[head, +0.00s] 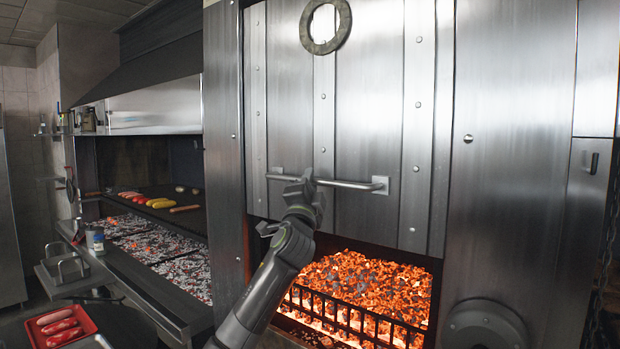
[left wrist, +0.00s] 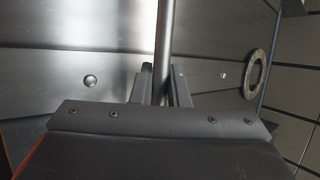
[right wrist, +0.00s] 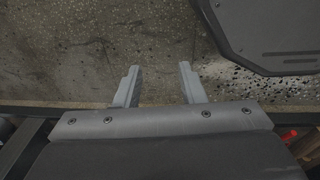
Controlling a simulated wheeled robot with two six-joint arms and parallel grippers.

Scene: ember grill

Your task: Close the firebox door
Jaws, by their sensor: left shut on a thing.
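The firebox door (head: 370,110) is a tall riveted steel panel in the head view. It stands partly raised, with glowing coals (head: 365,280) showing in the opening below its lower edge. A horizontal bar handle (head: 350,184) crosses the door's lower part. My left gripper (head: 305,183) is shut on the bar handle near its left end. In the left wrist view the bar (left wrist: 162,50) runs between the two fingers. My right gripper (right wrist: 157,85) shows only in the right wrist view, open and empty above the speckled floor.
A black grate (head: 350,318) stands in front of the coals. A round ring (head: 343,22) is on the upper door. At left, a grill shelf (head: 180,215) holds sausages and peppers, with a red tray (head: 60,328) of meat at the lower left.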

